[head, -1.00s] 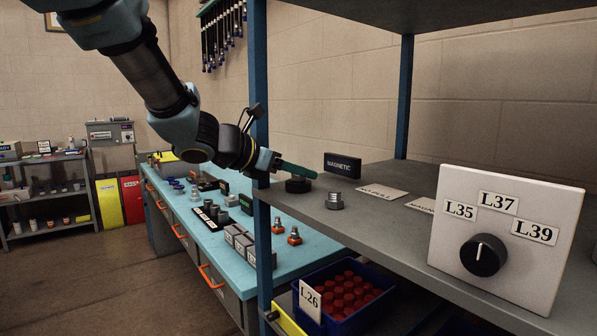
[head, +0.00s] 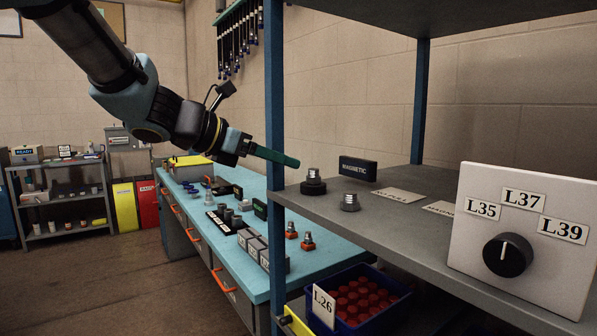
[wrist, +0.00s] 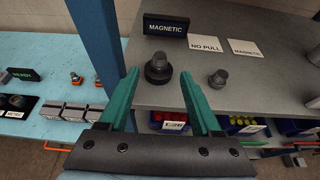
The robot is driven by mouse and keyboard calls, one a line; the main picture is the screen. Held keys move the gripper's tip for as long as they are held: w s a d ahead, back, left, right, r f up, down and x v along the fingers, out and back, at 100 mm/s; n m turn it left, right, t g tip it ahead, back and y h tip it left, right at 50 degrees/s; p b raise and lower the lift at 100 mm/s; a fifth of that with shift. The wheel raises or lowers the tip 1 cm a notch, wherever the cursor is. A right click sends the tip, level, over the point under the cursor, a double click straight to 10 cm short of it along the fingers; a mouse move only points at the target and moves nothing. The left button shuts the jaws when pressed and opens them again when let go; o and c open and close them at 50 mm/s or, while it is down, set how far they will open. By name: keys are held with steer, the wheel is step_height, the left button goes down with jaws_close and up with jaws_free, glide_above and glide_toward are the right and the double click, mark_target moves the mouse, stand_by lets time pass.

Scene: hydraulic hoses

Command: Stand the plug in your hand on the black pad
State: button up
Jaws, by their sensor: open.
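A grey metal plug (head: 313,174) stands upright on the round black pad (head: 313,188) on the grey shelf. In the wrist view the plug (wrist: 159,60) shows on top of the pad (wrist: 158,76), in front of the MAGNETIC sign. My gripper (head: 296,162), with green fingers, is just left of the plug and a little above it in the head view. In the wrist view my gripper (wrist: 158,78) is open, its fingers apart with nothing between them but the view of the pad and plug beyond. The plug is free of the fingers.
A second grey plug (head: 350,202) stands on the shelf right of the pad. The MAGNETIC sign (head: 358,169) stands behind. A blue shelf post (head: 275,110) is close to my gripper. A white panel with a dial (head: 521,240) stands at the right.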

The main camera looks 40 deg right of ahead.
steer(key=shift+v, duration=1.3)
steer(key=w+a+f+m+t+y, duration=0.1)
steer(key=w+a+f+m+y, duration=0.25)
steer(key=a+f, duration=0.65)
steer(key=a+f+m+y, duration=0.5)
steer(key=a+f+m, duration=0.2)
steer(key=a, duration=0.7)
steer(key=a+f+m+t+y, duration=0.1)
steer(key=a+f+m+y, duration=0.3)
steer(key=a+f+m, duration=0.4)
steer(key=a+f, duration=0.1)
steer(key=a, duration=0.5)
steer(key=shift+f+y, duration=0.35)
steer(key=shift+f, duration=0.05)
